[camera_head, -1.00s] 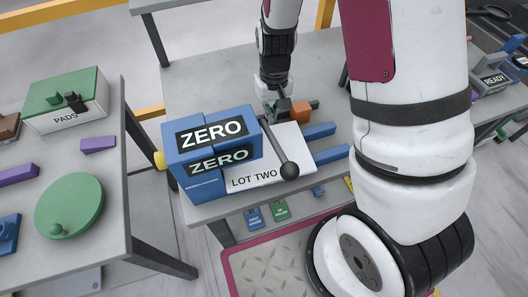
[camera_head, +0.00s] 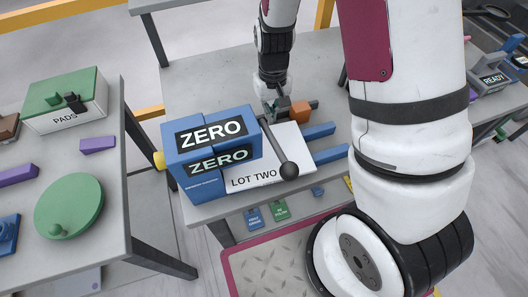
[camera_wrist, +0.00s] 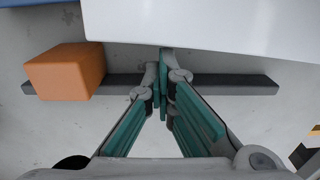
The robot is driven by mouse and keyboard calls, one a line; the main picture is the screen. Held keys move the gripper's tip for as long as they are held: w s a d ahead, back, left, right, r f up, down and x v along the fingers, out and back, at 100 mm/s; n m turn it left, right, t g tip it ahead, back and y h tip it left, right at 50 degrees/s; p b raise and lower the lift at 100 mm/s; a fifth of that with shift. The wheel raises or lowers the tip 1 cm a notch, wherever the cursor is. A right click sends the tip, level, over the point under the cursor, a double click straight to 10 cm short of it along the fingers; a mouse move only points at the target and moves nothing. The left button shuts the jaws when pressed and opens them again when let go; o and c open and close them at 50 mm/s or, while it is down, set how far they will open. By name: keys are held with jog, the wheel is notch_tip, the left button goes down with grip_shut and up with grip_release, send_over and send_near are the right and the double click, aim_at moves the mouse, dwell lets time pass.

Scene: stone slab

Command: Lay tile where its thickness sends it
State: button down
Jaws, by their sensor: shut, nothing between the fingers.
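My gripper (camera_head: 277,106) is low over the grey slab table, behind the white LOT TWO piece (camera_head: 252,180). In the wrist view its teal fingers (camera_wrist: 164,75) are together and hold nothing. The fingertips are over a dark flat bar (camera_wrist: 235,84); I cannot tell whether they touch it. An orange block (camera_head: 300,107) is beside the gripper, and in the wrist view the block (camera_wrist: 66,71) overlaps the bar's left end. A blue ZERO box (camera_head: 190,170) stands to the left. A black lever with a ball end (camera_head: 289,170) crosses the white piece. I cannot pick out a tile for certain.
Blue bars (camera_head: 331,154) lie right of the white piece. The left table holds a green-topped PADS box (camera_head: 95,103), a green disc (camera_head: 80,200) and purple pieces (camera_head: 98,144). The slab table (camera_head: 205,80) is bare behind the ZERO box. My arm hides its right side.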

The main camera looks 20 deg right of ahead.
jog(key=shift+w+d+r+p, duration=0.2)
jog(key=shift+w+p, duration=0.2)
jog(key=shift+w, duration=0.15)
notch_tip(320, 180, up, 8)
jog(key=p, duration=0.3)
jog(key=shift+s+f+p, duration=0.15)
jog(key=shift+f+p, duration=0.1)
jog(key=shift+p, duration=0.15)
jog(key=shift+a, duration=0.1)
jog(key=s+r+t, duration=0.1)
jog(key=s+r, duration=0.2)
jog(key=r, duration=0.8)
jog(key=s+r+t, duration=0.4)
jog(key=s+r, duration=1.1)
jog(key=s, duration=0.3)
jog(key=shift+s+r, duration=0.15)
jog(key=shift+s, duration=0.05)
jog(key=c, duration=1.6)
grip_release()
jog(key=shift+s, duration=0.3)
